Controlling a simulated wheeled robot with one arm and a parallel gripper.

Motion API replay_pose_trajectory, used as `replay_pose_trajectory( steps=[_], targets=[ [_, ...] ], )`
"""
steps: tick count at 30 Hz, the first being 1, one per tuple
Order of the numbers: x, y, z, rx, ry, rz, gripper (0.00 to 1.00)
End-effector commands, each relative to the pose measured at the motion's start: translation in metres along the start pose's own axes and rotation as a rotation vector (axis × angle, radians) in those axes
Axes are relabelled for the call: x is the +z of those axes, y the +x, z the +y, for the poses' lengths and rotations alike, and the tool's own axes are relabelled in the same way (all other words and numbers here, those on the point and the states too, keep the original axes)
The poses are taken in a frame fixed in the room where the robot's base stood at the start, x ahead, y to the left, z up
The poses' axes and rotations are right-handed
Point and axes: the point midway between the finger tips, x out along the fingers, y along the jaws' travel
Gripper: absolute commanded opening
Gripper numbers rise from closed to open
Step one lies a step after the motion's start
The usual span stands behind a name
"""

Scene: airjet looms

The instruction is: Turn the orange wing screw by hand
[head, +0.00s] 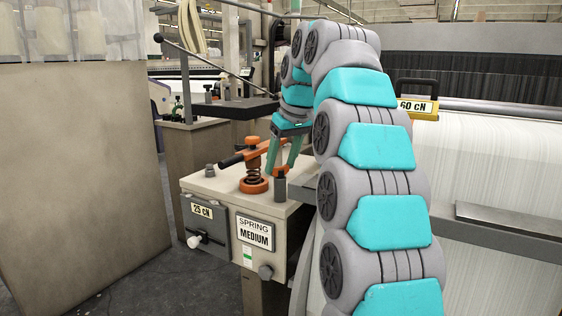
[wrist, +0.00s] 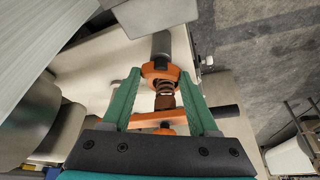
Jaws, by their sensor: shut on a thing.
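The exact finger contact is partly hidden.
The box (head: 204,184) carries labels "25 cN" and "SPRING MEDIUM". White loom threads (head: 490,165) fill the right. Open floor (head: 120,285) lies at lower left.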

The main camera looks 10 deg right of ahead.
Motion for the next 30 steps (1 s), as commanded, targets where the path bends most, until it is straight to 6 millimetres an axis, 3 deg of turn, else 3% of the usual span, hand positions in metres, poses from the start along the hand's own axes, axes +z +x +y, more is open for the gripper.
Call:
replay_pose_trajectory(
  steps=[19, 20, 27, 30],
  targets=[
    [-0.0007, -0.0009, 0.0003, -0.020, -0.049, 0.002, 0.04],
    [-0.0008, -0.0009, 0.0003, -0.019, -0.049, 0.003, 0.61],
    [-0.0005, -0.0003, 0.0003, -0.020, -0.048, 0.001, 0.88],
    [-0.0004, -0.0002, 0.0003, -0.020, -0.048, 0.001, 0.90]
  ],
)
